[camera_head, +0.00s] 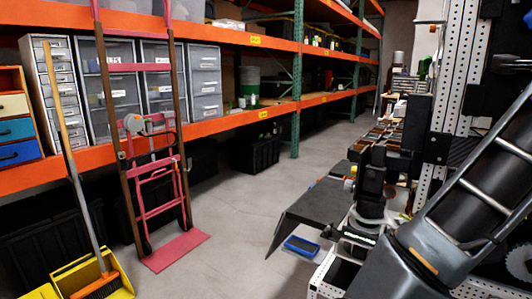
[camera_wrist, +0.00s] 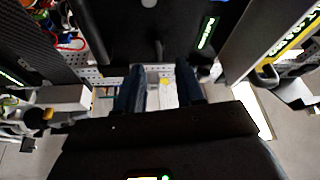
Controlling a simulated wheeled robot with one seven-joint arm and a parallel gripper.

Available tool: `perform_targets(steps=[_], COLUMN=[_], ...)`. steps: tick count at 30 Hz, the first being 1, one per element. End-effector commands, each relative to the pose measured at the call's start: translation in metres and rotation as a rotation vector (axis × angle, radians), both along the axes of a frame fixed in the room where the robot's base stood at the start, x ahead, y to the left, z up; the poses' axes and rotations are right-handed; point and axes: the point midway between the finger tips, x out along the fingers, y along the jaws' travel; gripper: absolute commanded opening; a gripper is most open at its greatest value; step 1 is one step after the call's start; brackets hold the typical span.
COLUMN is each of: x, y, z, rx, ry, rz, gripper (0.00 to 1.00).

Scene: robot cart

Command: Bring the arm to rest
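My gripper (camera_wrist: 160,88) shows in the wrist view, its two dark fingers apart with a clear gap between them. Nothing is held in the gap. Behind it a pale, perforated surface and a small white patch show, too blurred to name. In the head view, dark arm parts of mine fill the lower right, folded close to the cart. I cannot make out the fingertips there.
Orange shelving (camera_head: 240,118) with grey drawer units (camera_head: 205,85) lines the left and back. A red hand truck (camera_head: 155,190), a broom (camera_head: 75,160) and a yellow bin (camera_head: 85,275) stand before it. A blue object (camera_head: 302,245) lies on the floor. The aisle floor (camera_head: 235,215) is clear.

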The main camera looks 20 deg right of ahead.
Motion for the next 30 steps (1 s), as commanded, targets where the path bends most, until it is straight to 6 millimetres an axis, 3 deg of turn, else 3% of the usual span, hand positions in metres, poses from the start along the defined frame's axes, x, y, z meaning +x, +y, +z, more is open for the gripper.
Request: perform_targets(steps=[8, 14, 22, 30], x=[0.027, 0.044, 0.053, 0.034], y=[0.036, 0.071, 0.124, 0.176], z=[-0.026, -0.063, -0.136, -0.224], rx=[-0.312, -0.532, -0.785, -0.977], ry=[0.252, 0.434, 0.646, 0.816], rz=[0.058, 0.132, 0.272, 0.451], gripper=[0.37, 0.37, 0.37, 0.37])
